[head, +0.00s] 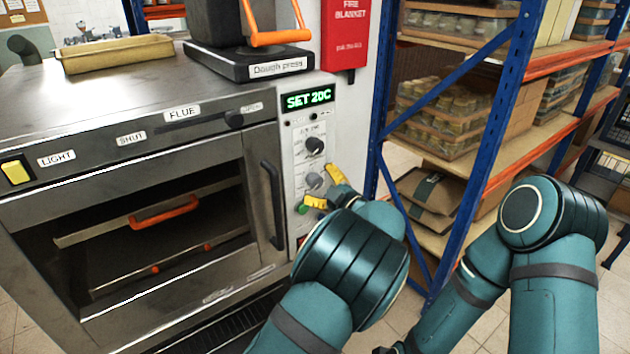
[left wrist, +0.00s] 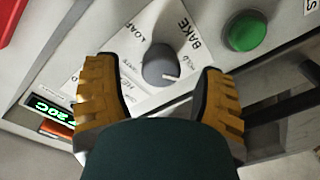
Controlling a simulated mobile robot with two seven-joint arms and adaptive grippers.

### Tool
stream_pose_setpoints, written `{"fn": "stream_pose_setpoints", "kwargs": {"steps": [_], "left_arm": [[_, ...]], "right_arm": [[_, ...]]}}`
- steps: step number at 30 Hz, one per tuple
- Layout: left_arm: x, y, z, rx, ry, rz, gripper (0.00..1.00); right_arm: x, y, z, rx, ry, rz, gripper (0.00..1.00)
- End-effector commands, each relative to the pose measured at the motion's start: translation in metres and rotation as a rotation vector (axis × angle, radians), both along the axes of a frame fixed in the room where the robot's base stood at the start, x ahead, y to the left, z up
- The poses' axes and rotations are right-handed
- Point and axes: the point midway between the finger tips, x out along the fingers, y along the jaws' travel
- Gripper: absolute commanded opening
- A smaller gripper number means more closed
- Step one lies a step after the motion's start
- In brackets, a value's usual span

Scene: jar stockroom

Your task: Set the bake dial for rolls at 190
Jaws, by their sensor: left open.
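The oven's control panel (head: 327,120) has a green display (head: 308,98) reading "SET 20C". Below it are a dark dial (head: 314,146) and a lighter grey dial (head: 313,181). In the left wrist view a grey dial (left wrist: 158,63) with a white pointer line sits beside "BAKE" and "LOAF" lettering; which of the two dials it is, I cannot tell for certain. My left gripper (head: 321,187), with yellow fingers, is at the lower panel. Its open fingers (left wrist: 160,92) appear on either side of that dial, with no clear grip. My right gripper is out of view.
A green button (left wrist: 246,32) is near the dial. The oven door handle (head: 272,205) stands out left of the panel. A dough press (head: 270,65) is on top of the oven. A blue-framed shelf rack (head: 500,125) stands close on the right.

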Motion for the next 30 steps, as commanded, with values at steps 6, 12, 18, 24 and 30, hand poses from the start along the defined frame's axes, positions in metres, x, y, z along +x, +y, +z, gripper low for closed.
{"fn": "stream_pose_setpoints", "kwargs": {"steps": [6,12,18,24,30], "left_arm": [[0.016,0.013,-0.001,0.001,0.001,0.000,0.70],[0.019,0.015,-0.001,0.000,0.001,-0.001,0.70],[0.019,0.015,-0.001,0.000,0.001,-0.001,0.57],[0.019,0.015,-0.001,0.000,0.001,-0.001,0.01],[0.019,0.015,0.000,0.008,0.006,0.000,0.00]], "right_arm": [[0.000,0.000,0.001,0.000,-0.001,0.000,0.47],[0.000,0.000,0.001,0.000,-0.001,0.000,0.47],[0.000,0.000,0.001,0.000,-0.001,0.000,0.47],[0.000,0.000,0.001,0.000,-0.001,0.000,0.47],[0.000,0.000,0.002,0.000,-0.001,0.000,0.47]]}}
